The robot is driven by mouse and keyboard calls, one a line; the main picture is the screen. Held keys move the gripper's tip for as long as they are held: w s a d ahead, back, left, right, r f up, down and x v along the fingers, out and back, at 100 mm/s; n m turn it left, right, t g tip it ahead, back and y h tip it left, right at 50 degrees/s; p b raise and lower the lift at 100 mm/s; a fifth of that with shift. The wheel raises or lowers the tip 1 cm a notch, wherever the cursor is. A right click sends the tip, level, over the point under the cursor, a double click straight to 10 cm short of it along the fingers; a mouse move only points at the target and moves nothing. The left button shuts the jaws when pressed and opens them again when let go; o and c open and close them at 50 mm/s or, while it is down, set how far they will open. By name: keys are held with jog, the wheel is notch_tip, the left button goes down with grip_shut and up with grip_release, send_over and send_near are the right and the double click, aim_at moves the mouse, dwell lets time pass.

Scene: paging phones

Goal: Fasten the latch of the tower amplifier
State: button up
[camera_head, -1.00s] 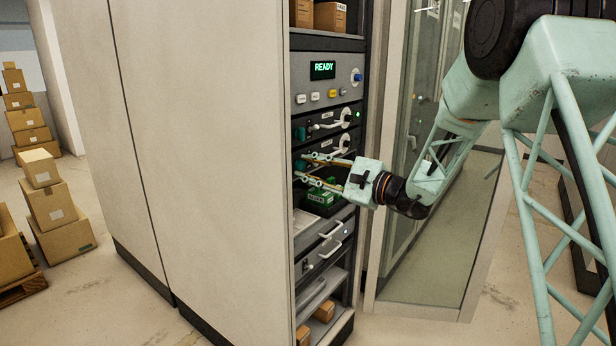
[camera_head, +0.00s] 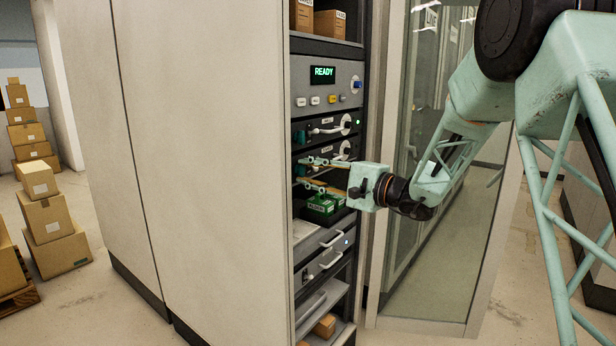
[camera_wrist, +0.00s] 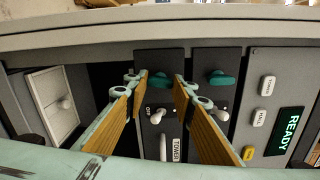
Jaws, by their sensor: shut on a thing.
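The tower amplifier (camera_wrist: 172,60) is the lower of two dark units in the rack, with a "TOWER" label in the wrist view. It shows partly in the head view (camera_head: 341,152). Its teal latch (camera_wrist: 157,79) sits between my fingertips in the wrist view. My gripper (camera_wrist: 161,86) is shut on this latch, one finger on each side. In the head view my gripper (camera_head: 304,172) reaches in from the right, and the fingers hide the latch. The amplifier's white switch (camera_wrist: 155,117) and white handle (camera_wrist: 163,147) show between the fingers.
The other amplifier (camera_head: 328,128), with its own teal latch (camera_wrist: 222,77), sits directly above. Higher up is a panel with a "READY" display (camera_head: 322,74). A green box (camera_head: 319,205) lies below my fingers. A glass-door cabinet (camera_head: 445,230) stands right of the rack.

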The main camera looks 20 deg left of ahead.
jog(key=shift+n, duration=1)
jog(key=o, duration=0.9)
jog(key=shift+d, duration=0.1)
jog(key=shift+v, duration=5.9)
jog(key=shift+s, duration=0.15)
